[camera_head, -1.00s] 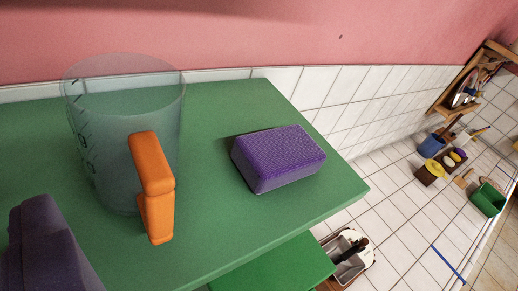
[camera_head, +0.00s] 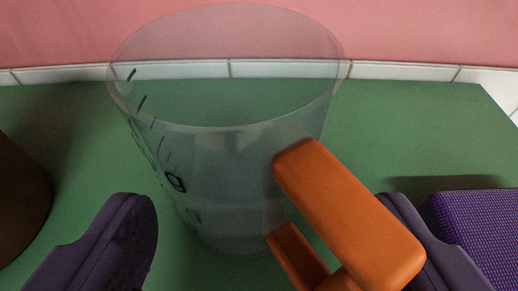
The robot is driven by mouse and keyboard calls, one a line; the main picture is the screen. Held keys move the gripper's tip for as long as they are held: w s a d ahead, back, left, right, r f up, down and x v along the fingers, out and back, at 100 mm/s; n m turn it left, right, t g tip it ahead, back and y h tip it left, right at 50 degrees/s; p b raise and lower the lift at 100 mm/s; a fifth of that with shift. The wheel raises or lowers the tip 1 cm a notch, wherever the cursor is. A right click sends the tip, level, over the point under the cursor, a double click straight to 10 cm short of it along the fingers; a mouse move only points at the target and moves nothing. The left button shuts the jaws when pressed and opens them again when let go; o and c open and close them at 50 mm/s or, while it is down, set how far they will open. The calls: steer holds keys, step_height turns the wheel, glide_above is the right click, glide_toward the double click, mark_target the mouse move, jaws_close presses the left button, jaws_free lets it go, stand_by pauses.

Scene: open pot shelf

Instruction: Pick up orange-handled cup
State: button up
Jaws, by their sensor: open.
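The orange-handled cup (camera_head: 235,150) is a clear measuring cup with black marks on its left side. It stands upright on the green shelf top (camera_head: 400,140), in the middle of the view. Its orange handle (camera_head: 350,215) points toward me and to the right. My gripper (camera_head: 265,235) is open, with one dark purple finger low on the left and the other low on the right. The cup's lower body is between and beyond the fingers. The handle hides part of the right finger; I cannot tell whether they touch.
A purple block (camera_head: 478,230) lies on the shelf right beside the right finger. A dark brown round object (camera_head: 20,195) stands at the left edge. A white tile strip (camera_head: 400,70) and pink wall (camera_head: 420,30) are behind the shelf.

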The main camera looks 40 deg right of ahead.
steer(key=shift+s+a, duration=0.1)
steer(key=shift+a, duration=0.05)
steer(key=c, duration=1.5)
jaws_close()
steer(key=shift+r, duration=0.15)
